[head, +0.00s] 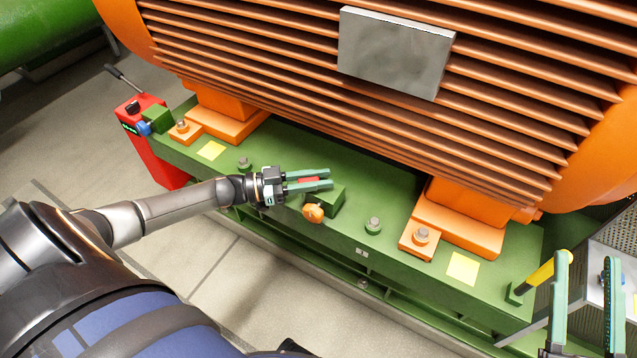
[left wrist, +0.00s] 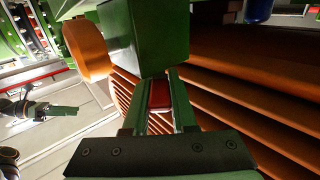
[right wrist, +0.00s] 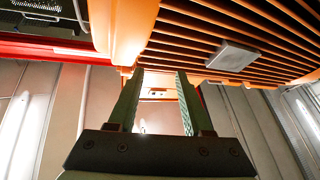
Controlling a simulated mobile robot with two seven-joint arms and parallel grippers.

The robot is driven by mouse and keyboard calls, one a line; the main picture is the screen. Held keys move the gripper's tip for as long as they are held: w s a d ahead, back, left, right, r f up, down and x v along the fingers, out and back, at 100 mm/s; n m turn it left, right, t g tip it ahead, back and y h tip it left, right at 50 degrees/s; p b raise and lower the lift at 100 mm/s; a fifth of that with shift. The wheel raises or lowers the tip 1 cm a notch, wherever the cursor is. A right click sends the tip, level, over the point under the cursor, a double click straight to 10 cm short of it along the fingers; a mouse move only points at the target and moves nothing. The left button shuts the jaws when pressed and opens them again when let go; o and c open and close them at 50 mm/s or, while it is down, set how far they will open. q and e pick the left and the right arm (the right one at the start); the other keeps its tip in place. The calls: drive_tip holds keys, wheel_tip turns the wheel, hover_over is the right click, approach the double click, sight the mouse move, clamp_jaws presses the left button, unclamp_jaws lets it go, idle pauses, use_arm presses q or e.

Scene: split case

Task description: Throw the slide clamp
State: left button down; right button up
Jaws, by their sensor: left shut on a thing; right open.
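The slide clamp has a green block (head: 328,202) with an orange knob (head: 313,213) on its near side; it stands on the green base rail (head: 285,155). My left gripper (head: 310,181) is at the block, its fingers closed on a small red part (head: 309,180) of the clamp. In the left wrist view the red part (left wrist: 160,94) sits between the fingers, with the green block (left wrist: 150,38) just beyond. Most of the red part is hidden by the fingers. My right gripper (head: 584,285) is open and empty at the lower right, apart from the clamp.
A large orange finned motor (head: 350,110) rises behind the rail. Bolts and orange feet (head: 455,232) stand along the rail. A yellow handle (head: 540,272) is close to my right gripper. A red box (head: 140,115) with a black lever stands at the left end. The floor in front is clear.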

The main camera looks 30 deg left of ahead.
use_arm(q)
drive_tip(key=shift+w+r+g+h, duration=0.1)
drive_tip(key=shift+r+g+h, duration=0.05)
drive_tip(key=shift+g+h, duration=0.2)
use_arm(e)
drive_tip(key=shift+s+a+r+n+t+y, duration=0.15)
drive_tip(key=shift+s+r+n+y, duration=0.25)
drive_tip(key=shift+r, duration=0.25)
drive_tip(key=shift+s+r+n+t+y, duration=0.1)
drive_tip(key=shift+s+r+n+y, duration=0.2)
drive_tip(key=shift+r+y, duration=0.25)
drive_tip(key=shift+s+a+r+n+t+y, duration=0.15)
drive_tip(key=shift+s+r+n+y, duration=0.2)
drive_tip(key=shift+r, duration=0.4)
use_arm(q)
drive_tip(key=c, duration=0.8)
unclamp_jaws()
drive_tip(key=shift+o, duration=0.4)
use_arm(e)
drive_tip(key=shift+d, duration=0.1)
use_arm(q)
drive_tip(key=shift+a, duration=0.15)
drive_tip(key=v, duration=1.2)
drive_tip(key=shift+p, duration=0.45)
use_arm(e)
drive_tip(key=w+f+m+g+h, duration=0.1)
drive_tip(key=w+f+m+h, duration=0.2)
drive_tip(key=f, duration=0.4)
drive_tip(key=shift+d+g+h, duration=0.35)
drive_tip(key=shift+g+h, duration=0.05)
